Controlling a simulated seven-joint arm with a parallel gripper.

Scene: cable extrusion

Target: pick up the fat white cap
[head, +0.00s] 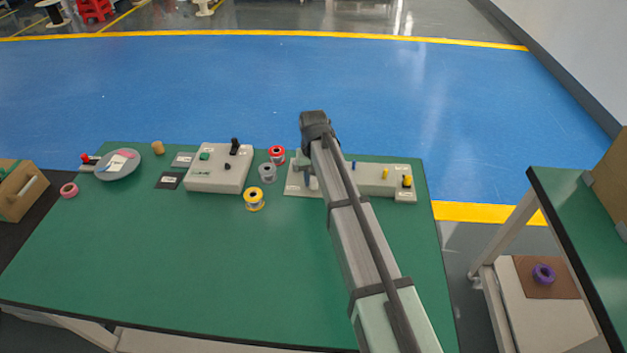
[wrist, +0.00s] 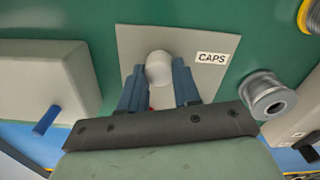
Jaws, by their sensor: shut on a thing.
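The fat white cap (wrist: 158,66) shows in the wrist view as a rounded white end between the two blue fingers of my gripper (wrist: 158,84). The fingers are shut on it, one on each side. The grey mat labelled CAPS (wrist: 150,37) lies under and behind it. A small red patch (wrist: 151,105) shows below, between the fingers; I cannot tell what it is.
A grey block with a blue peg (wrist: 46,118) stands left of my gripper. A grey spool (wrist: 267,96) stands close on the right. In the head view a yellow spool (head: 254,200) and a red spool (head: 277,154) stand nearby. The front of the green table (head: 200,260) is clear.

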